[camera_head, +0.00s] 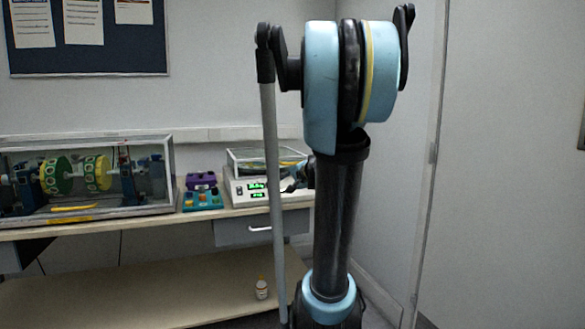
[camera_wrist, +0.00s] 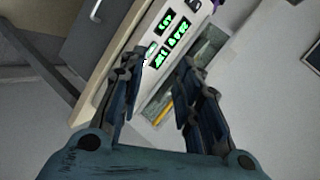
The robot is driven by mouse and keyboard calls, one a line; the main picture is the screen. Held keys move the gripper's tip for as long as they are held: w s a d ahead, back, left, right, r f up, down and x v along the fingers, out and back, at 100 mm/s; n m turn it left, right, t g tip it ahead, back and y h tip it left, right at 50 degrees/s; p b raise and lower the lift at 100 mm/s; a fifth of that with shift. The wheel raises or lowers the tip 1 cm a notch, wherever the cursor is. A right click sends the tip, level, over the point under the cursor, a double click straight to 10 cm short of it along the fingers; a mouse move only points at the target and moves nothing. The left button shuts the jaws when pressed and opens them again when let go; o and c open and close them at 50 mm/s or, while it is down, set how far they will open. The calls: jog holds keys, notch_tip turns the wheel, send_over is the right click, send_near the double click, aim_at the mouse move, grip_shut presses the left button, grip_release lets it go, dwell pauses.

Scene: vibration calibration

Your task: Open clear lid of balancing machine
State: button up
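A white machine (camera_head: 262,188) with green lit displays stands at the right end of the bench, with a clear box-like lid (camera_head: 250,156) over its top. The lid appears shut. The machine's panel (camera_wrist: 150,62) shows tilted in the wrist view, with part of the clear top (camera_wrist: 205,48) to its right. My gripper (camera_wrist: 160,72) is open, its two fingers spread and nothing between them. In the head view my gripper (camera_head: 297,178) is at the machine's right front, partly hidden by my arm. Contact with the lid cannot be told.
A large clear case (camera_head: 150,142) holding a green rotor stands on the left of the bench (camera_head: 110,226). Small purple (camera_head: 201,181) and teal (camera_head: 203,200) units sit between it and the machine. Walls close the right side.

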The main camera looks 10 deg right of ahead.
jog(key=w+d+r+m+t+h, duration=0.2)
jog(key=w+d+r+m+t, duration=0.3)
jog(key=w+d, duration=0.5)
jog(key=shift+m+g, duration=0.5)
jog(key=shift+g, duration=0.2)
jog(key=x, duration=1.7)
jog(key=shift+w+d+r, duration=0.1)
jog(key=shift+w+d, duration=0.1)
jog(key=shift+d, duration=0.05)
grip_shut()
